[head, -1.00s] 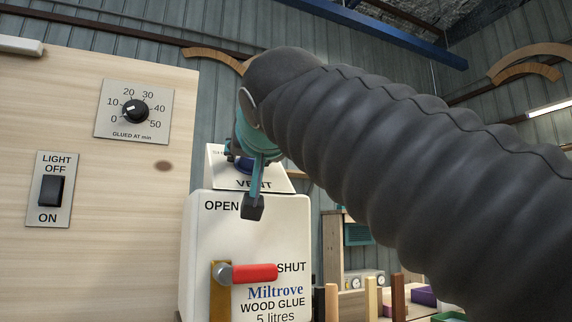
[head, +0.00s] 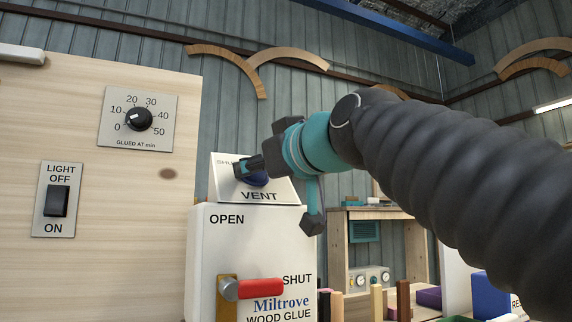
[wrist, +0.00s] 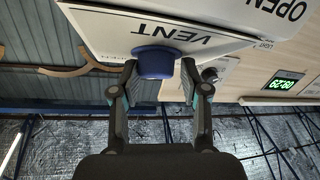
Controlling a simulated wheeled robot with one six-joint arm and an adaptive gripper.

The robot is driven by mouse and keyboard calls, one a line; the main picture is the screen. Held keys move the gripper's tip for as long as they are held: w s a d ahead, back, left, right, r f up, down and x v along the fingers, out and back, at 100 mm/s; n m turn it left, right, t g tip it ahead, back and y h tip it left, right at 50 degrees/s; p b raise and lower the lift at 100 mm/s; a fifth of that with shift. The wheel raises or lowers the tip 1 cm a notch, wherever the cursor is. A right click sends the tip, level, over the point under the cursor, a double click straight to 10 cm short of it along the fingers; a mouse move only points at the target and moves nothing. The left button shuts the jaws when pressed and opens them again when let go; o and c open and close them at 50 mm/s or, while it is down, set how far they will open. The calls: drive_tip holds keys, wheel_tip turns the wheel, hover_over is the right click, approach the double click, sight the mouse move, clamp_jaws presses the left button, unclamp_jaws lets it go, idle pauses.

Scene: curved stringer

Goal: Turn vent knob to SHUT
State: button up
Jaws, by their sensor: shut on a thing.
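The blue vent knob (head: 257,180) sits on the sloped white VENT plate (head: 278,190) on top of the white glue container. In the wrist view the knob (wrist: 157,62) lies between the two fingers of my gripper (wrist: 158,72), which is shut on it. In the head view my gripper (head: 272,186) reaches in from the right and covers part of the knob. Small lettering shows at the plate's upper left, too small to read surely. The knob's pointer is hidden, so its setting cannot be told.
The glue container (head: 240,250) has a red lever (head: 260,288) with OPEN and SHUT marks. A wooden panel at left carries a timer dial (head: 138,118) and a light switch (head: 57,202). Shelves and bench items stand at lower right.

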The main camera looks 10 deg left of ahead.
drive_tip(key=n+g, duration=0.1)
drive_tip(key=n+y, duration=0.1)
drive_tip(key=n+g, duration=0.1)
drive_tip(key=n, duration=0.1)
drive_tip(key=shift+w+d+r+g+y+b, duration=0.1)
drive_tip(key=shift+w+d+g+y+b, duration=0.2)
drive_tip(key=shift+y+b, duration=0.1)
drive_tip(key=n+g, duration=0.1)
drive_tip(key=n+g+p, duration=0.1)
drive_tip(key=n, duration=0.1)
drive_tip(key=n+g+y, duration=0.1)
drive_tip(key=shift+w+r+n+g+p, duration=0.2)
drive_tip(key=shift+r+n+g+p, duration=0.1)
drive_tip(key=shift+n, duration=0.1)
drive_tip(key=shift+n+g+p, duration=0.3)
drive_tip(key=shift+n+p, duration=0.05)
drive_tip(key=shift+n, duration=0.15)
drive_tip(key=shift+c, duration=0.7)
drive_tip(key=shift+n+g+p, duration=0.7)
drive_tip(key=shift+n+g, duration=0.1)
drive_tip(key=shift+n, duration=0.2)
drive_tip(key=shift+w+f+n+g+h+p, duration=0.1)
drive_tip(key=shift+n+g+h+p, duration=0.6)
drive_tip(key=shift+n+g, duration=0.5)
drive_tip(key=shift+f+n, duration=0.15)
drive_tip(key=shift+n, duration=0.35)
drive_tip(key=o, duration=1.2)
drive_tip(key=shift+c, duration=0.2)
